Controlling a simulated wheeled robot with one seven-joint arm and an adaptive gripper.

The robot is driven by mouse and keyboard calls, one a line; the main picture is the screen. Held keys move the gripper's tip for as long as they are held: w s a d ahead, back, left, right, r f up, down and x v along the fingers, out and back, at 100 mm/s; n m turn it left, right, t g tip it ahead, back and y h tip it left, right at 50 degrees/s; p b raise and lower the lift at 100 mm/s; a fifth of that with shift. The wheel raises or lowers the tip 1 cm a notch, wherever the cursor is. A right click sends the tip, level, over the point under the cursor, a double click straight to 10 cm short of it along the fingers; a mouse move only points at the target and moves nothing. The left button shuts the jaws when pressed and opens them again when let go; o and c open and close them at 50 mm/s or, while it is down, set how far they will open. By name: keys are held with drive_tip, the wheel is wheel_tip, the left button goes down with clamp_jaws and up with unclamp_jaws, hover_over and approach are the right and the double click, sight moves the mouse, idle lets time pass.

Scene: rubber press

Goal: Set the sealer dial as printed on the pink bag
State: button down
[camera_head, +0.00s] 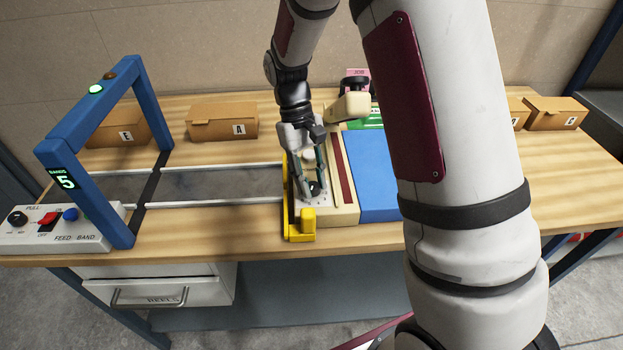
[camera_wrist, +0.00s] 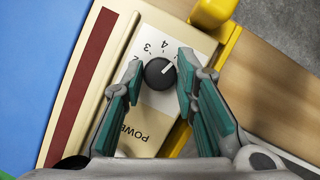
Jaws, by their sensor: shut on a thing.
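The sealer (camera_head: 345,190) is a cream unit with a dark red strip. Its black dial (camera_wrist: 157,76) sits on a white plate with printed numbers; 2, 3 and 4 show. The dial's white pointer slants to the upper right, past the 4, toward a part hidden by a finger. My gripper (camera_head: 312,190) reaches down over the dial, and its teal-padded fingers (camera_wrist: 160,71) are shut on it, one on each side. A pink item (camera_head: 355,72), perhaps the pink bag, stands behind the sealer, partly covered by a dark object. Any print on it is too small to read.
A blue mat (camera_head: 367,175) lies right of the sealer and a yellow guide (camera_head: 300,228) along its left edge. A blue frame (camera_head: 60,140) showing 5 spans the belt at left. Cardboard boxes (camera_head: 222,122) line the back. My arm hides the right middle.

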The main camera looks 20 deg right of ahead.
drive_tip(key=c, duration=1.3)
unclamp_jaws()
drive_tip(key=v, duration=1.2)
